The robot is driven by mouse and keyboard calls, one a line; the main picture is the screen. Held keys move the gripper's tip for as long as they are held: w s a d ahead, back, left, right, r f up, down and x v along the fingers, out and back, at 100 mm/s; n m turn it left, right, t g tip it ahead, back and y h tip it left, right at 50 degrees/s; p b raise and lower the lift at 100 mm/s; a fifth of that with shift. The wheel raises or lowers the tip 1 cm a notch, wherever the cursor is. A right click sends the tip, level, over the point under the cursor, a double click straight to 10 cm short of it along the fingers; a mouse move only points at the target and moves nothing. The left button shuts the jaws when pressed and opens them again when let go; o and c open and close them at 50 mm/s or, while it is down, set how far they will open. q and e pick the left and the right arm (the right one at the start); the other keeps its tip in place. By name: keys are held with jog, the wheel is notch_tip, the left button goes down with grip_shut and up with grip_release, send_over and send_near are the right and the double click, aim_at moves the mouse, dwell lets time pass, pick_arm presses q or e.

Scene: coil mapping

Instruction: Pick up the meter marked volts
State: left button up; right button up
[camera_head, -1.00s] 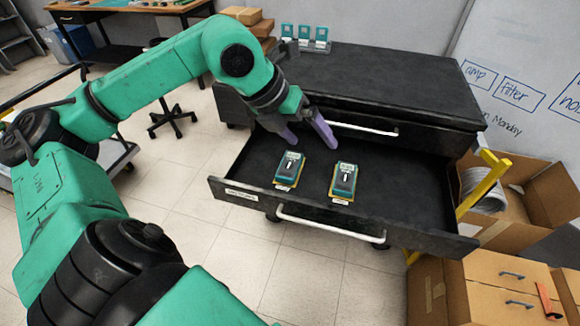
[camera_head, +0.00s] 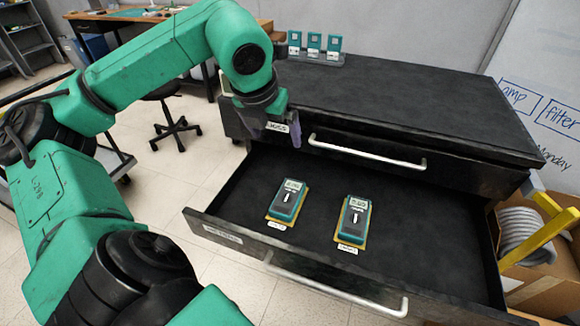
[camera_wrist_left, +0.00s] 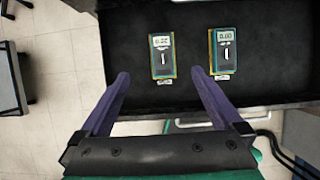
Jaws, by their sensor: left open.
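Two teal meters with small grey displays lie on yellow bases in the open black drawer (camera_head: 420,250). The left meter (camera_head: 288,201) and the right meter (camera_head: 353,219) each have a small white label in front, too small to read, so I cannot tell which is marked volts. They also show in the wrist view, left meter (camera_wrist_left: 162,58) and right meter (camera_wrist_left: 222,50). My left gripper (camera_head: 273,131) is open and empty, at the back left of the drawer, apart from both meters. In the wrist view its purple fingers (camera_wrist_left: 160,74) are spread wide. My right gripper is not seen.
A closed drawer with a silver handle (camera_head: 365,150) sits above the open one. Several teal devices stand in a rack (camera_head: 315,57) on the black cabinet top (camera_head: 400,95). A yellow bar (camera_head: 540,232) and a cardboard box (camera_head: 540,285) are at the right.

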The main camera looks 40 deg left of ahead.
pick_arm(q)
notch_tip(320, 180, down, 14)
jog(key=b, duration=1.2)
send_near(288, 195)
jog(key=x, duration=0.3)
jog(key=shift+s+f, duration=0.1)
jog(key=shift+s, duration=0.05)
jog(key=x, duration=0.7)
jog(key=shift+w, duration=0.2)
jog(key=c, duration=1.4)
jog(key=shift+c, duration=0.2)
